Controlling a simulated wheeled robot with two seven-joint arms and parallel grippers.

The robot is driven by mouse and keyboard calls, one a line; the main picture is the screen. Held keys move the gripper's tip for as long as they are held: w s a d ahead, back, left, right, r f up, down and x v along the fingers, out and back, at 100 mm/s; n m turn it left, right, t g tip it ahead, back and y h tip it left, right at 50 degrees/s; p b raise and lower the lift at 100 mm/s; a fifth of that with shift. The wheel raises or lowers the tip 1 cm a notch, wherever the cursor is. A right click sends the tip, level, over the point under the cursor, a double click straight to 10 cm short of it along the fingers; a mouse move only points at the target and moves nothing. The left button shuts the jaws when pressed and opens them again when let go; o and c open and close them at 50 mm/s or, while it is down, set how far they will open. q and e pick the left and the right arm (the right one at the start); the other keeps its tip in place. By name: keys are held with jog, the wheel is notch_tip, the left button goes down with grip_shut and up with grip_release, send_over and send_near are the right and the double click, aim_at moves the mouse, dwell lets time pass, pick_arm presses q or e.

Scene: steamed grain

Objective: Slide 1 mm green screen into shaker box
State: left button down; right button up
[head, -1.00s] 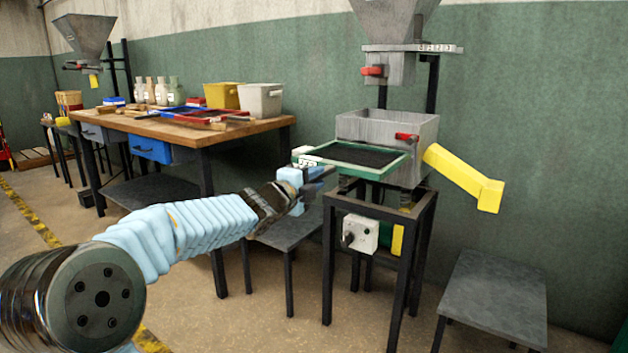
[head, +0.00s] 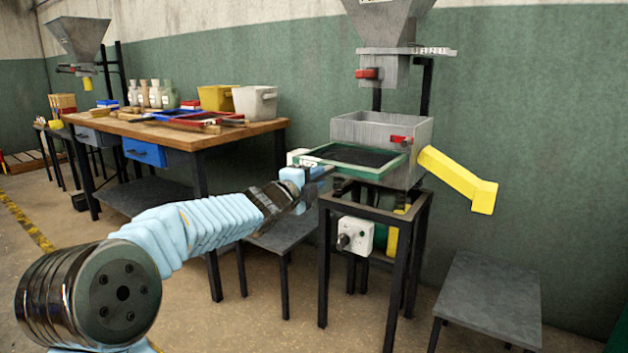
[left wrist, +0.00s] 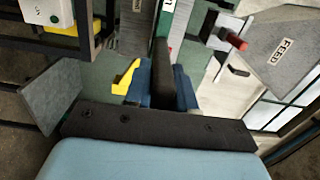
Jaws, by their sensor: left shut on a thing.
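The green-framed screen (head: 340,167) with dark mesh lies nearly level at the front of the grey metal shaker box (head: 408,134). Its far part is at the box's front opening; how deep it sits inside I cannot tell. My left gripper (head: 318,174) is shut on the screen's near left edge, by a white label. In the left wrist view the green frame (left wrist: 166,18) runs up from between the dark fingers (left wrist: 172,80). The box has a red-handled clamp (head: 400,139) on its near side. My right gripper is not in view.
A yellow chute (head: 458,180) sticks out right of the box. A dark stand (head: 375,206) with a white switch box (head: 355,235) carries the shaker. A feed hopper (head: 388,25) hangs above. A wooden bench (head: 240,131) with trays and bins stands left; a low grey table (head: 490,292) stands right.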

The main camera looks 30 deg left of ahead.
aim_at(335, 168)
pick_arm(q)
jog(key=shift+w+r, duration=0.1)
jog(key=shift+w, duration=0.1)
jog(key=shift+w+d+p, duration=0.1)
jog(key=shift+w+p, duration=0.2)
jog(key=shift+w, duration=1.05)
jog(key=shift+w+d+p, duration=0.15)
jog(key=shift+w+p, duration=0.25)
jog(key=shift+w, duration=0.75)
jog(key=shift+w+p, duration=0.5)
jog(key=shift+w, duration=0.75)
jog(key=shift+w+d, duration=0.1)
